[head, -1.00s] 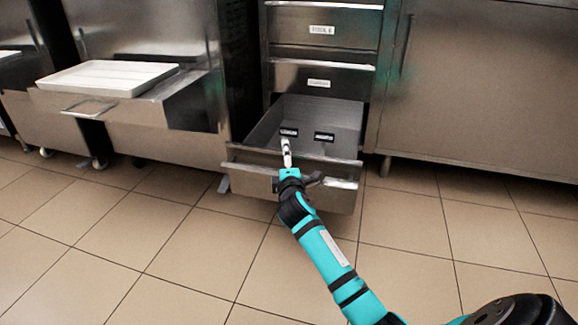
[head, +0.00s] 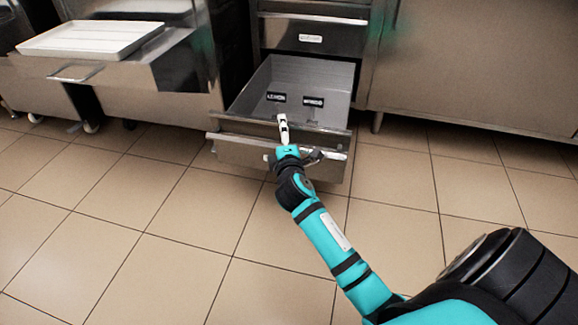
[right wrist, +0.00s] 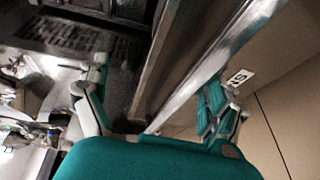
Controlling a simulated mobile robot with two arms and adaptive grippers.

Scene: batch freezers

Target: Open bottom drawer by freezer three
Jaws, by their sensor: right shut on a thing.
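The bottom drawer (head: 225,150) is pulled out from the steel cabinet and its inside shows from above. Two small dark labelled tags (head: 277,97) stand inside it, towards the back. My right gripper (head: 284,135) is at the drawer's front, shut on the drawer's front rim or handle bar. In the right wrist view a long bright metal bar (right wrist: 215,60) runs between the two teal fingers. The exact contact is partly hidden by the gripper itself. My left gripper is in neither view.
A closed drawer with a small label (head: 310,38) sits above. To the left, a white tray (head: 90,53) lies on a steel machine's front shelf. A flat steel cabinet (head: 470,70) stands to the right. The tiled floor (head: 150,210) in front is clear.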

